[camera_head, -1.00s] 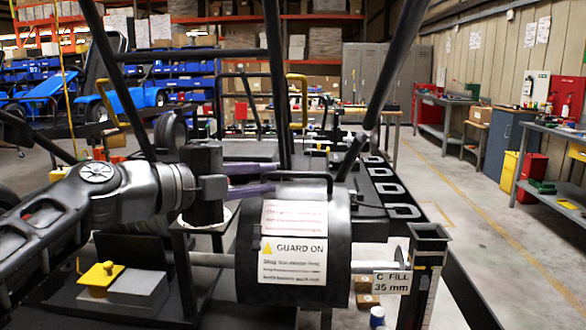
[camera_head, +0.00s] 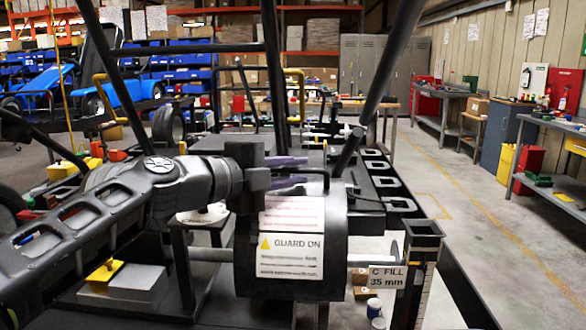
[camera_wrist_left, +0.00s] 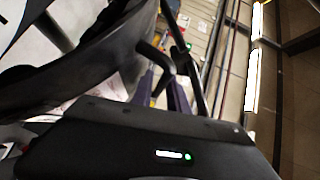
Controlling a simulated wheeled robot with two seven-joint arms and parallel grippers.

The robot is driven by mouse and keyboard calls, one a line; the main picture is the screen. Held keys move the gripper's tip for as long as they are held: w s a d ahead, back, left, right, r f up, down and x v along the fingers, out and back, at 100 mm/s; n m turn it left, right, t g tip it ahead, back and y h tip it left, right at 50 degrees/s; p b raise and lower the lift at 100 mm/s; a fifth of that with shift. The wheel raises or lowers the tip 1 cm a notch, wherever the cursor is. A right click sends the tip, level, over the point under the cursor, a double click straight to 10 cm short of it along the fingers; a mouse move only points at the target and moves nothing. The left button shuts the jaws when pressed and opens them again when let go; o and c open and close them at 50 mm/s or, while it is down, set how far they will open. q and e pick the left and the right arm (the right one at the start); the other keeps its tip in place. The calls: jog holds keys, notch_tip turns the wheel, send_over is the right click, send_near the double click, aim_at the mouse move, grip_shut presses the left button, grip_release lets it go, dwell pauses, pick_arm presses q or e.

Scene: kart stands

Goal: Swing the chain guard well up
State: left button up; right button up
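The chain guard (camera_head: 340,255) is a black drum-shaped cover with a "GUARD ON" label (camera_head: 290,245) facing me, in the middle of the head view. A thin black handle bar (camera_head: 325,178) runs along its top. My left gripper (camera_head: 288,171) reaches in from the left above the guard, its two purple fingers apart, one above the other, near the handle. The fingers show in the left wrist view (camera_wrist_left: 163,90), with a dark bent bar (camera_wrist_left: 155,55) close to them. Whether they touch or straddle the handle is unclear. My right gripper is not in view.
A grey shaft (camera_head: 210,255) runs through the guard. A black post (camera_head: 422,250) with a "C FILL 35 mm" sign (camera_head: 388,277) stands right of it. Dark frame tubes (camera_head: 275,75) rise behind the gripper. A yellow-topped grey box (camera_head: 125,285) lies lower left.

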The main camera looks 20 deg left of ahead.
pick_arm(q)
jog(key=shift+c, duration=0.2)
grip_shut()
dwell(1.3)
